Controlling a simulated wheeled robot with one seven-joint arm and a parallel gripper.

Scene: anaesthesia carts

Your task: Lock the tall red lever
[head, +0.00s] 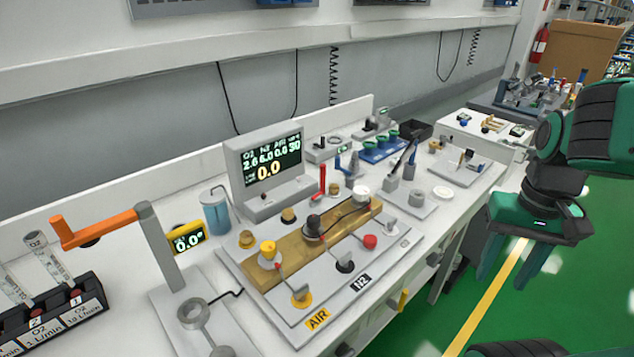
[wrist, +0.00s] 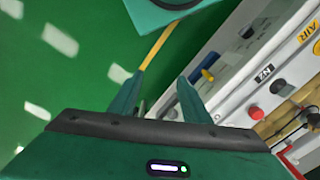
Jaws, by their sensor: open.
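The tall red lever (head: 322,181) stands upright on the bench panel in the head view, behind the brass manifold block (head: 275,268) and right of the grey display box. Its base is partly hidden by the parts in front of it. My gripper (head: 502,278) is at the right of the head view, pointing down over the green floor beyond the bench's front edge, well apart from the lever. Its two fingers are spread and empty; they also show in the wrist view (wrist: 160,78).
The display box (head: 265,165), an orange-handled post (head: 160,245) and a blue cylinder (head: 215,215) stand left of the lever. A red knob (head: 370,241) and several fittings sit in front. More devices crowd the bench behind. The floor aisle (head: 545,300) is clear.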

